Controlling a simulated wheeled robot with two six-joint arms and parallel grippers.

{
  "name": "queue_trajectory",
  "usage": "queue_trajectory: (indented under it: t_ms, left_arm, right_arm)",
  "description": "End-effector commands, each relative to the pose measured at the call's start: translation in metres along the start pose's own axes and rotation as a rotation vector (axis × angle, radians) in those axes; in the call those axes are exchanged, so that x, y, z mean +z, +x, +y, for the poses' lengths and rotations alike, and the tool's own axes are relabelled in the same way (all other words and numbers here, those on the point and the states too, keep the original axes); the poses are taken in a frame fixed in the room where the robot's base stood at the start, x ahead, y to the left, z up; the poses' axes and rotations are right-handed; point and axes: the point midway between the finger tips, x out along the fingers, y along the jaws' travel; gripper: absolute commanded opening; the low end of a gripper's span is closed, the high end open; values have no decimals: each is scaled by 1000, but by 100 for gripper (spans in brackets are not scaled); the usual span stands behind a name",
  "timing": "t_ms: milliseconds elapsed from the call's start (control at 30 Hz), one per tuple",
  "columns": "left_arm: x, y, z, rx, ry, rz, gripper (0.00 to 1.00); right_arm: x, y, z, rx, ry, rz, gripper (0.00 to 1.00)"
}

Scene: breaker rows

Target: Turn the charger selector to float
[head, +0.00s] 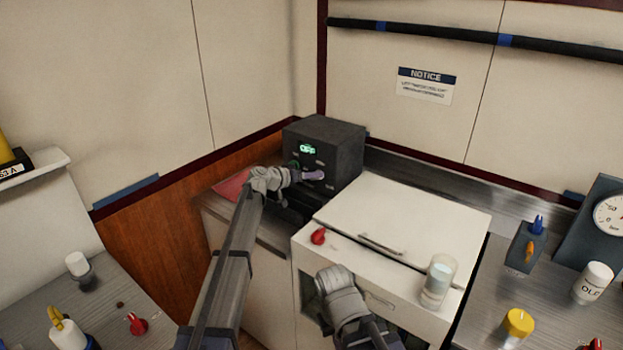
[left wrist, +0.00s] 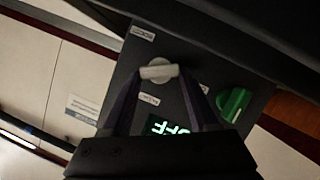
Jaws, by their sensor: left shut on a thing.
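The charger is a dark box (head: 345,148) in the back corner, with a lit green display (head: 307,149) reading OFF. My left gripper (head: 312,175) reaches its front face and covers part of it. In the left wrist view, the left gripper's fingers (left wrist: 160,75) are closed on either side of a pale round selector knob (left wrist: 162,68) with a raised bar. Small labels (left wrist: 144,33) surround the knob; their words are too small to read surely. A green knob (left wrist: 235,103) sits beside it. My right gripper is low by the white cabinet front; its fingers are hidden.
A white lidded cabinet (head: 400,220) stands right of the charger, with a red knob (head: 318,236) and a glass (head: 438,280) on its front ledge. A red item (head: 231,187) lies left of the charger. Bottles and a gauge (head: 610,216) stand at right.

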Motion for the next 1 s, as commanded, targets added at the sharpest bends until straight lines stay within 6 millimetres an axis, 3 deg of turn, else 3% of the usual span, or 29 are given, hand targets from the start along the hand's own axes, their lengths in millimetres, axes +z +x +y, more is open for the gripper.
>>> queue_trajectory:
  t_ms: [300,833,867,1000]
  left_arm:
    - [1,0,-2,44,-106,-2,4]
    - [1,0,-2,52,-125,-3,4]
    - [1,0,-2,51,-125,-3,63]
    - [0,0,-2,51,-125,-2,79]
  right_arm:
    - [0,6,-1,0,0,0,0]
    - [0,7,-1,0,0,0,0]
    - [0,7,-1,0,0,0,0]
    - [0,7,-1,0,0,0,0]
